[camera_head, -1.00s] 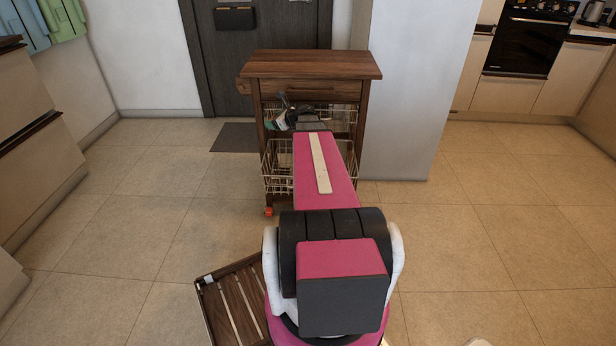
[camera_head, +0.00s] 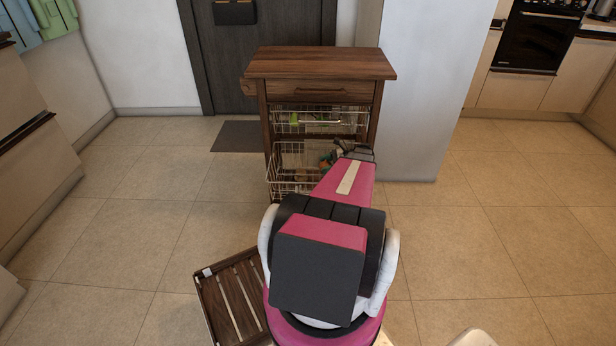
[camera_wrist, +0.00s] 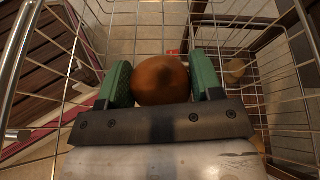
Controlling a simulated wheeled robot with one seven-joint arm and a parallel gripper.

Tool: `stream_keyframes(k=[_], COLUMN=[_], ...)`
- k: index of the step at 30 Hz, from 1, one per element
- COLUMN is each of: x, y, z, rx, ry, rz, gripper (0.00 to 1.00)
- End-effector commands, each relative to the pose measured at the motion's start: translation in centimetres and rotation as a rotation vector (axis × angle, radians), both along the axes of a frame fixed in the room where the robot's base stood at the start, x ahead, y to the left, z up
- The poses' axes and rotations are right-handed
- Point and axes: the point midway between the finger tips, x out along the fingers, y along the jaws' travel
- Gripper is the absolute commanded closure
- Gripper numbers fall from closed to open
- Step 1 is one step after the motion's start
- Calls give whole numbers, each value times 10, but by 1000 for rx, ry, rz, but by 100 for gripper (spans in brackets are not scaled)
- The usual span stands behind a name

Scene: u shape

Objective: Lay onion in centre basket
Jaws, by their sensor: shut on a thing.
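A brown-orange round onion (camera_wrist: 160,80) sits between the green pads of my gripper (camera_wrist: 160,84) in the wrist view. The gripper is shut on it. In the head view my gripper (camera_head: 327,161) is at the lower visible wire basket (camera_head: 290,165), which is pulled out from the wooden cart. My arm hides part of this basket. In the wrist view, wire walls (camera_wrist: 225,20) surround the onion on several sides. I cannot tell whether the onion touches the basket floor. An upper wire basket (camera_head: 285,122) sits under the cart's drawer, with something green inside.
The wooden cart (camera_head: 320,65) stands by a dark door and a white wall. A slatted wooden piece (camera_head: 232,300) is at the lower left.

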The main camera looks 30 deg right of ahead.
Motion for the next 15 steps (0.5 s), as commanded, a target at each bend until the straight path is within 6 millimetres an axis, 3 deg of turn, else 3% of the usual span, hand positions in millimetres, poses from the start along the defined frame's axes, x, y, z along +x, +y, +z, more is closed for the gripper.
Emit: stream_keyframes(k=[9,15], x=[48,66], y=[41,58], z=[-33,-45], rx=[1,0], ry=[1,1], rz=[1,0], gripper=[66,66])
